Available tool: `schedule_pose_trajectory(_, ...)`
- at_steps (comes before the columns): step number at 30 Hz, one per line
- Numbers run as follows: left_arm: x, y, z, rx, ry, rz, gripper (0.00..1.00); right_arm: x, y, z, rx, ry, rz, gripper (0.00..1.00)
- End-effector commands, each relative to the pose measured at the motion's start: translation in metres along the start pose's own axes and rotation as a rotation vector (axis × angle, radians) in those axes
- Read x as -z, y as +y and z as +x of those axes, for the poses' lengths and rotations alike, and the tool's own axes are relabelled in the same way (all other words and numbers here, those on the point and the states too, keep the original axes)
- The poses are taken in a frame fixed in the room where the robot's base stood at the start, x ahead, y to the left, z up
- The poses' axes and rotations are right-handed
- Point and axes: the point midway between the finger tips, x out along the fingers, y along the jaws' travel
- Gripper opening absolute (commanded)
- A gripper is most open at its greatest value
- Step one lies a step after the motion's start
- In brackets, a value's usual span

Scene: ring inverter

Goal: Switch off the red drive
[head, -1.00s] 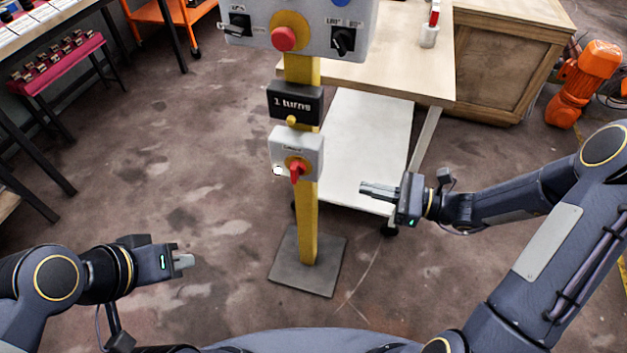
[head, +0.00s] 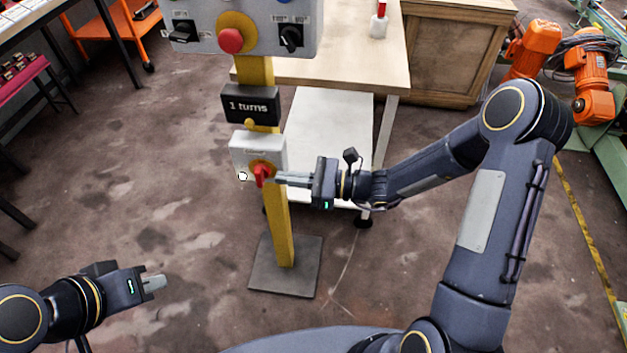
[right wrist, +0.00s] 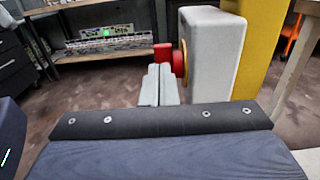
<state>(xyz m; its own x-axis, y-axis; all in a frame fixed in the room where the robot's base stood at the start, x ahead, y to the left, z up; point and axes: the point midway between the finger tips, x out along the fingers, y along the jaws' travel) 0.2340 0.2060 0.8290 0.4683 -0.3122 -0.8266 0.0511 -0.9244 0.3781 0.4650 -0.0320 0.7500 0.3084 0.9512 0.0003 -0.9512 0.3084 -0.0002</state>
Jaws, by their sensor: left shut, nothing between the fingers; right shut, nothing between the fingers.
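A grey switch box (head: 243,151) with a red rotary handle (head: 262,175) on a yellow disc is mounted on a yellow post. My right gripper (head: 279,178) is shut and empty, its fingertips just right of the red handle. In the right wrist view the shut fingers (right wrist: 158,84) point at the red handle (right wrist: 168,57), which sticks out from the side of the grey box (right wrist: 212,50). Whether they touch it I cannot tell. My left gripper (head: 154,283) is shut and empty, low on the left, away from the post.
Above, a grey panel (head: 270,32) carries a red push button (head: 231,40) and black knobs. A black sign (head: 250,106) reads "1 turns". A wooden table (head: 340,72) stands behind the post.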

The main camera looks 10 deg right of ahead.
Motion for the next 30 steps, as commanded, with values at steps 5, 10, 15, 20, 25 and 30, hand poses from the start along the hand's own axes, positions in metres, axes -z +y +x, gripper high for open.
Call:
schedule_pose_trajectory(5, -0.001, -0.001, 0.002, 0.000, 0.000, 0.000, 0.00, 0.001, 0.000, 0.022, -0.002, 0.000, 0.000, 0.00)
schedule_pose_trajectory(10, -0.001, -0.001, 0.002, 0.000, 0.000, 0.000, 0.00, 0.000, 0.000, 0.029, 0.001, 0.001, 0.000, 0.00)
schedule_pose_trajectory(15, -0.001, -0.001, 0.002, 0.000, 0.000, 0.000, 0.00, 0.000, 0.000, 0.030, 0.001, 0.000, 0.000, 0.00)
schedule_pose_trajectory(20, -0.001, -0.001, 0.002, 0.000, 0.000, 0.000, 0.00, 0.000, 0.000, 0.030, 0.001, 0.001, 0.000, 0.00)
schedule_pose_trajectory(25, 0.002, 0.002, -0.003, 0.000, 0.000, 0.000, 0.00, -0.003, 0.000, 0.030, 0.001, 0.022, -0.001, 0.00)
schedule_pose_trajectory(30, 0.004, 0.004, -0.008, 0.000, 0.000, 0.000, 0.00, -0.004, 0.000, 0.031, 0.000, 0.057, 0.000, 0.00)
